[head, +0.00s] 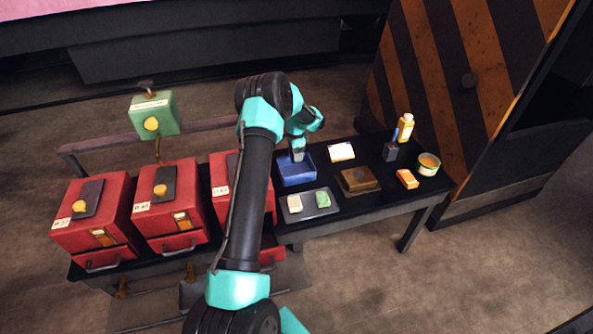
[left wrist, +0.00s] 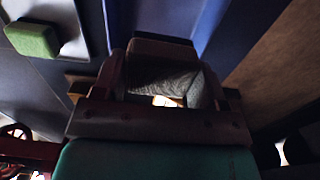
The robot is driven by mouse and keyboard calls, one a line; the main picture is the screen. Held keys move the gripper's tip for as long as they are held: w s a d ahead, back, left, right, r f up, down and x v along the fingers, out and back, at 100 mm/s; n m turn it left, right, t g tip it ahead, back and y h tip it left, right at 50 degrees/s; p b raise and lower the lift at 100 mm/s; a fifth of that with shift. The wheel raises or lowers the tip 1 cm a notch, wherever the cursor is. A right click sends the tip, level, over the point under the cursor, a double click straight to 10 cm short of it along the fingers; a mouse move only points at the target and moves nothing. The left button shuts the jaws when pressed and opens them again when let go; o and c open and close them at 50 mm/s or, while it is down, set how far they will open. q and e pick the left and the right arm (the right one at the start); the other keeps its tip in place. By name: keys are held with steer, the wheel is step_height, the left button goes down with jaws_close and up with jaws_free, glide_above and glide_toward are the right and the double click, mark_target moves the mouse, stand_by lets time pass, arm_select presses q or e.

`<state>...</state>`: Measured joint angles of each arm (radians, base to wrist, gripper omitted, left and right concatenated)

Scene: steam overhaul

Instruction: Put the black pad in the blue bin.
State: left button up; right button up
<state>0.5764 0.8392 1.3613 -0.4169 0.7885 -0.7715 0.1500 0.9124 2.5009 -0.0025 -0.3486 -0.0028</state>
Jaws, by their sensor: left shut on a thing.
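The blue bin (head: 298,178) stands open on the black table, and its blue wall (left wrist: 232,35) also shows in the left wrist view. My left gripper (head: 297,153) is over the back part of the bin, pointing down. In the left wrist view my left gripper (left wrist: 160,85) is shut on a dark grey, textured piece, which looks like the black pad (left wrist: 155,76). The fingers hide part of the pad. I cannot tell whether it touches the bin floor. My right gripper is not in view.
A dark tray (head: 309,215) in front of the bin holds a white pad (head: 294,203) and a green pad (head: 322,199). A brown box (head: 358,181), an orange block (head: 407,179) and a tin (head: 428,164) stand to the right. Red boxes (head: 92,215) stand left.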

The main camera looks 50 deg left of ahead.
arm_select(q)
steer(key=shift+f, duration=2.35)
steer(key=shift+f, duration=0.1)
steer(key=shift+f, duration=1.8)
steer(key=shift+f, duration=0.15)
steer(key=o, duration=1)
step_height(320, 180, up, 12)
steer(key=shift+r, duration=0.15)
